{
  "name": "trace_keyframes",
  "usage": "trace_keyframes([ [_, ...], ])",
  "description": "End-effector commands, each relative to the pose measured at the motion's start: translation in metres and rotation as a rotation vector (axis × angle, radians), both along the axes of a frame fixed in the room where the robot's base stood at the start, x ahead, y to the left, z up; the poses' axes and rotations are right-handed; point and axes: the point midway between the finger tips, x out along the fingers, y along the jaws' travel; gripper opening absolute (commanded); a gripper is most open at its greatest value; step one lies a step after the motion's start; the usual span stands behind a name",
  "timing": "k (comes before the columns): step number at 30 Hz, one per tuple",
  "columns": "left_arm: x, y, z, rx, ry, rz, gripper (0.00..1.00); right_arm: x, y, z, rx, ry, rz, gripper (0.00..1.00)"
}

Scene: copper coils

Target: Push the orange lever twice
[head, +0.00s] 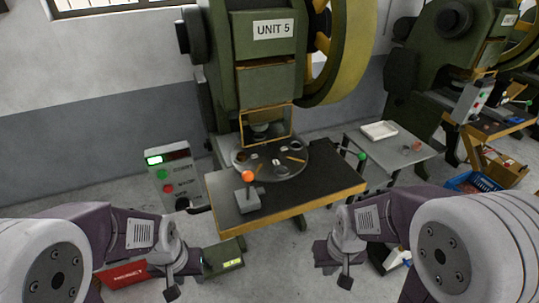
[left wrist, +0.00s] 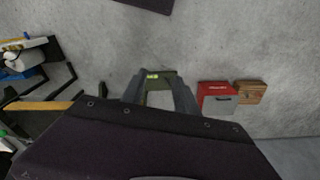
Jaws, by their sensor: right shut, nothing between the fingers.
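The orange lever (head: 248,176) has a round orange knob on a short stem. It stands roughly upright on a grey box (head: 247,201) near the left front of the dark press table (head: 322,182). My left gripper (head: 172,291) hangs low, left of the table and in front of it, apart from the lever. In the left wrist view its two fingers (left wrist: 157,76) are spread, with only floor and a green item showing between them. My right gripper (head: 345,283) hangs in front of the table, shut and empty. The lever does not show in the left wrist view.
The green press marked UNIT 5 (head: 272,30) stands behind a round plate (head: 270,160) on the table. A control box (head: 172,176) stands at the left. A green-knobbed handle (head: 361,156) is at the right. A red box (left wrist: 216,90) and a wooden box (left wrist: 250,92) are on the floor.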

Motion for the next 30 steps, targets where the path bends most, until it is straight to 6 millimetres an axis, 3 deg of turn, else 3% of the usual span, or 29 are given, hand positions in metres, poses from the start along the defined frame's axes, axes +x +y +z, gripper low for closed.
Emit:
trace_keyframes([
  [14,0.0000,0.0000,0.0000,0.000,0.000,0.000,0.36,0.0000,0.0000,0.0000,0.000,0.000,0.000,0.00],
  [18,0.0000,0.0000,0.0000,0.000,0.000,0.000,0.03,0.0000,0.0000,0.0000,0.000,0.000,0.000,0.00],
  [19,0.0000,0.0000,0.0000,0.000,0.000,0.000,0.00,0.0000,0.0000,0.0000,0.000,0.000,0.000,0.00],
  [30,0.0000,0.0000,0.0000,0.000,0.000,0.000,0.00,0.0000,0.0000,0.0000,0.000,0.000,0.000,0.00],
])
